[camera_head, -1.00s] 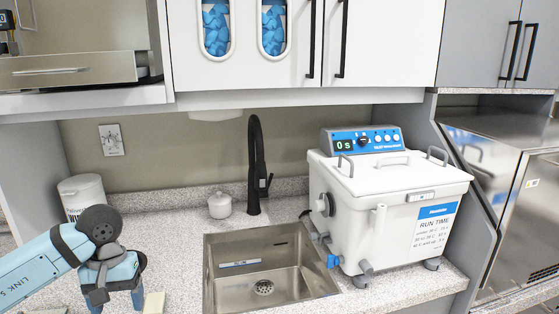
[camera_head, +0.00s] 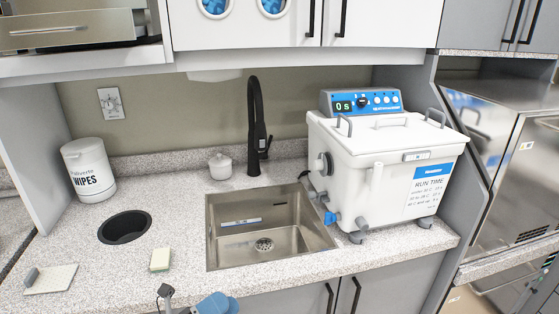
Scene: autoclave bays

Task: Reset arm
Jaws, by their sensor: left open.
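My left gripper (camera_head: 190,303) shows only in part at the bottom edge of the head view, as a dark grey piece and a rounded blue piece in front of the counter. It is open, and I see nothing held in it. Most of the left arm is below the frame. My right gripper is not in view.
The counter holds a wipes tub (camera_head: 88,170), a round dark opening (camera_head: 125,228), a sponge (camera_head: 160,259), a flat pale pad (camera_head: 50,280) and a small white pot (camera_head: 220,167). The sink (camera_head: 270,225) with black faucet (camera_head: 255,130) is central; a white ultrasonic bath (camera_head: 380,165) stands right.

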